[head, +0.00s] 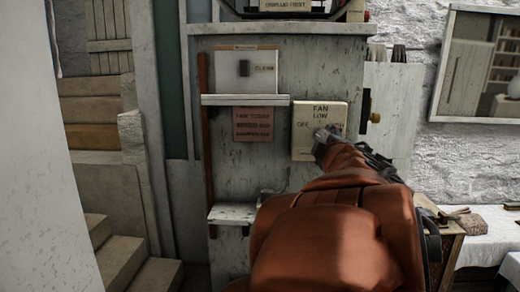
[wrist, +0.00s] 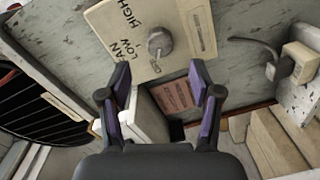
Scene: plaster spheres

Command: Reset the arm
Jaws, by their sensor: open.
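My gripper (wrist: 159,72) is open in the wrist view, with its two dark, purple-padded fingers apart and nothing between them. It faces a cream fan panel (wrist: 103,25) marked FAN, LOW and HIGH. A grey round knob (wrist: 160,41) on that panel lies just beyond the fingertips, apart from them as far as I can tell. In the head view my orange arm reaches up from below, and my gripper (head: 328,142) is in front of the lower right of the fan panel (head: 308,112). There the arm hides part of the panel, and the knob is hard to make out.
A small lower shelf (head: 232,214) sticks out left of my arm. Stairs (head: 120,262) are at left; a cloth-covered table (head: 487,235) is at right.

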